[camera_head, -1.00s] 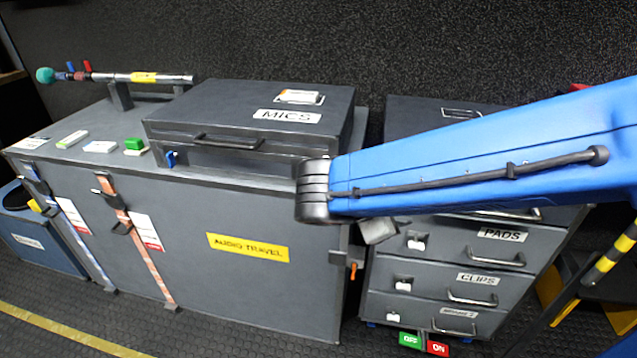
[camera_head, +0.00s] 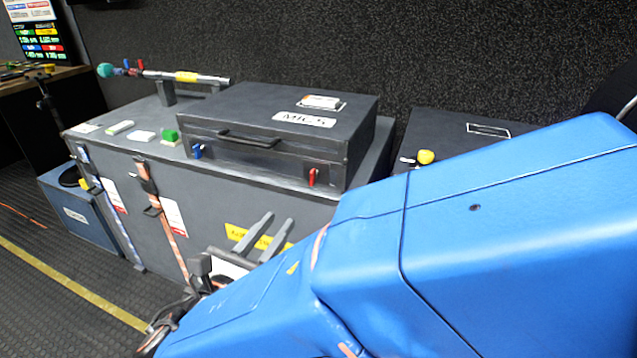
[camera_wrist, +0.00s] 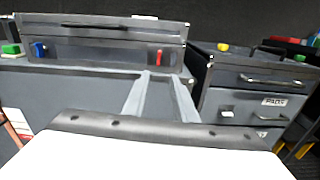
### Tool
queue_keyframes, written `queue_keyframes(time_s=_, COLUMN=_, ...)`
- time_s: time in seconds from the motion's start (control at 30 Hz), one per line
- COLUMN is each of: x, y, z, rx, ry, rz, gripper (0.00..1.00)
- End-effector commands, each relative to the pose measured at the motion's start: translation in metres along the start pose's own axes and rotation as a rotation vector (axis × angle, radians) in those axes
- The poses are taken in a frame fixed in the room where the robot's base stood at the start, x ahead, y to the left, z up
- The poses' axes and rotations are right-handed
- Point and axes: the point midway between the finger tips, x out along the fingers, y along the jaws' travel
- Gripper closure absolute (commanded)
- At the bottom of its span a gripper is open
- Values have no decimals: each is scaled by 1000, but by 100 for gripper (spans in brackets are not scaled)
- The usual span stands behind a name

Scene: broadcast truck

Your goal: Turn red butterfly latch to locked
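The red butterfly latch (camera_head: 313,177) is at the right end of the front face of the grey MICS case (camera_head: 240,145). It looks upright, with its long side vertical. In the wrist view the red latch (camera_wrist: 159,57) shows just beyond the fingertips. My gripper (camera_head: 279,219) is in front of the audio travel trunk, lower and to the left of the red latch in the head view. Its two fingers are apart with nothing between them; the wrist view also shows this gap in my gripper (camera_wrist: 161,77). A blue latch (camera_head: 197,152) is at the case's left end.
The case rests on the large grey trunk (camera_head: 125,160), with a green block (camera_head: 169,135) and a microphone boom (camera_head: 180,77) on its top. A drawer cabinet (camera_wrist: 250,103) stands to the right. A yellow knob (camera_head: 426,157) is on the cabinet top.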

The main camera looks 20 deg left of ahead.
Motion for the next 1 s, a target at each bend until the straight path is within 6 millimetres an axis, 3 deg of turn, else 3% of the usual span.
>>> queue_keyframes(time_s=0.13, x=3, y=3, z=0, rx=-4, ry=-5, rz=7, gripper=75)
queue_keyframes(time_s=0.27, x=18, y=2, z=0, rx=-4, ry=-5, rz=5, gripper=75)
queue_keyframes(time_s=1.0, x=139, y=2, z=0, rx=-4, ry=-4, rz=3, gripper=75)
